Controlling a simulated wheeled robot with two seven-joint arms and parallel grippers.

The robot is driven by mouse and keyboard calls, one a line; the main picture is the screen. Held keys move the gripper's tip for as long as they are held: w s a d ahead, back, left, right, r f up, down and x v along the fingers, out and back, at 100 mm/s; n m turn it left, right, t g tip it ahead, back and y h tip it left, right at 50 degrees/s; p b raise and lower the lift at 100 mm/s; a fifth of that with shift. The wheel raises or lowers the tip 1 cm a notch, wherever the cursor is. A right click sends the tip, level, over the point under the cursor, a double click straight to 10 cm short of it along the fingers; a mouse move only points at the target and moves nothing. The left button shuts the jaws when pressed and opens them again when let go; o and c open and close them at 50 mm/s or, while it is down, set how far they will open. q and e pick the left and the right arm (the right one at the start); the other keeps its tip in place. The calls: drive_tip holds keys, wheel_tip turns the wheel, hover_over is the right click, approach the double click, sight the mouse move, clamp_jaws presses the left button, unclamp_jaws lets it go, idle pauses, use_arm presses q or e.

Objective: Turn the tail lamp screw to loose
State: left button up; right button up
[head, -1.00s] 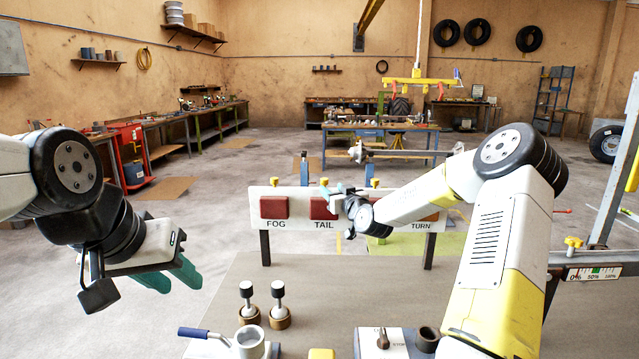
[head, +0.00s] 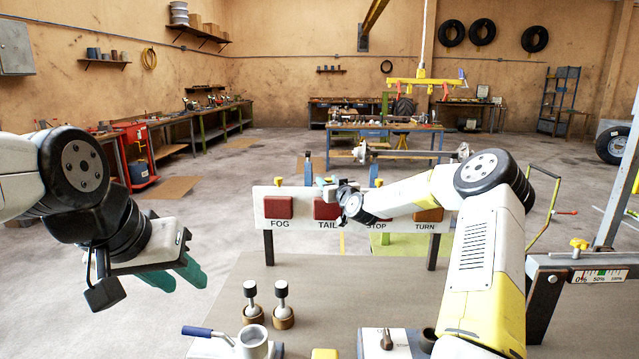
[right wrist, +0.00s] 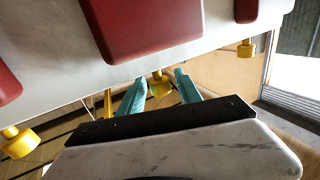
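The lamp board (head: 350,222) stands across the bench with red FOG and TAIL lamps; the red TAIL lamp (head: 326,209) is partly beside my right gripper (head: 324,183). In the right wrist view, a yellow screw (right wrist: 158,83) on the board's edge, by the middle red lamp (right wrist: 150,30), lies between the two teal fingers of my right gripper (right wrist: 160,78). The fingers stand apart, with a narrow gap showing on each side of the screw. In the head view the tail screw is hidden by the gripper. My left gripper (head: 186,287) hangs open and empty at the left.
Other yellow screws sit above the FOG lamp (head: 278,182) and STOP lamp (head: 379,182). On the bench are two black-topped plungers (head: 250,290), a blue-handled fixture (head: 252,342) and a lever box (head: 388,342). A percent gauge (head: 600,275) stands at right.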

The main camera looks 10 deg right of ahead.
clamp_jaws()
drive_tip(key=shift+y, duration=0.4)
drive_tip(key=shift+n+y, duration=0.3)
drive_tip(key=shift+n, duration=0.2)
drive_tip(key=shift+a+n+g+y, duration=0.25)
drive_tip(key=shift+n+g+y, duration=0.4)
drive_tip(key=shift+y, duration=0.45)
drive_tip(key=shift+n+y, duration=0.25)
drive_tip(key=shift+y, duration=0.15)
drive_tip(key=shift+d+g, duration=0.1)
drive_tip(key=shift+g, duration=0.15)
